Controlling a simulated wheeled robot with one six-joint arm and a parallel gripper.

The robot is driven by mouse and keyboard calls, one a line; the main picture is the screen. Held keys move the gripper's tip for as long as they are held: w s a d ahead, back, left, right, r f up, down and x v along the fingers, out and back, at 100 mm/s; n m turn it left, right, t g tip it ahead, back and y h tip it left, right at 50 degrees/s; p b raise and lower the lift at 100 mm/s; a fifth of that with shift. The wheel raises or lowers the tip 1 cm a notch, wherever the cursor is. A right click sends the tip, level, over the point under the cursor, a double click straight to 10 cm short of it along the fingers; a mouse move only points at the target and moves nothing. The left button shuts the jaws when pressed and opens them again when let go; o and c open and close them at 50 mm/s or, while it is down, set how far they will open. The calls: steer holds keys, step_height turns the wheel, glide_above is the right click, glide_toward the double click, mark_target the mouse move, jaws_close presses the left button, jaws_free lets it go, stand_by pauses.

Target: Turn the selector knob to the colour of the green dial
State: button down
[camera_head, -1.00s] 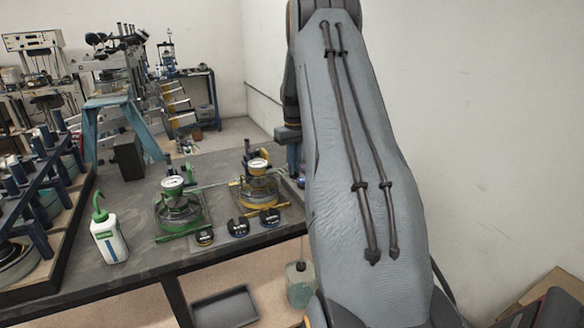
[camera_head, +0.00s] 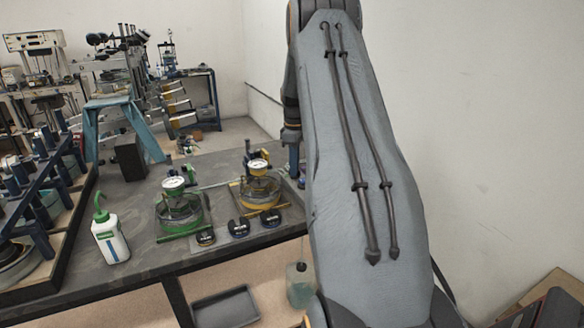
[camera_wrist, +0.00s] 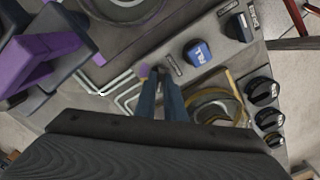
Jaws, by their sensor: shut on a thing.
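The green dial (camera_head: 173,183) is a white-faced gauge on a green stand, standing on the bench in the head view. In the wrist view my gripper (camera_wrist: 158,76) points down at the bench, its two blue-grey fingers close together. It is shut on a small dark part, apparently the selector knob, which the fingers mostly cover. The knob's pointing direction and colour marks cannot be made out.
A yellow-stand dial (camera_head: 258,166) is right of the green one. Purple parts (camera_wrist: 35,65) are at left. A white bottle (camera_head: 110,240) stands at the bench's front left.

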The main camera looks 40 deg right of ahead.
steer(key=shift+w+d+r+n, duration=0.1)
steer(key=shift+w+r+n, duration=0.1)
steer(key=shift+n, duration=0.1)
steer(key=c, duration=1.8)
jaws_free()
steer(key=shift+c, duration=0.2)
steer(key=shift+s+f, duration=0.1)
steer(key=shift+f, duration=0.05)
steer(key=shift+r+b, duration=1.2)
steer(key=shift+r, duration=2.75)
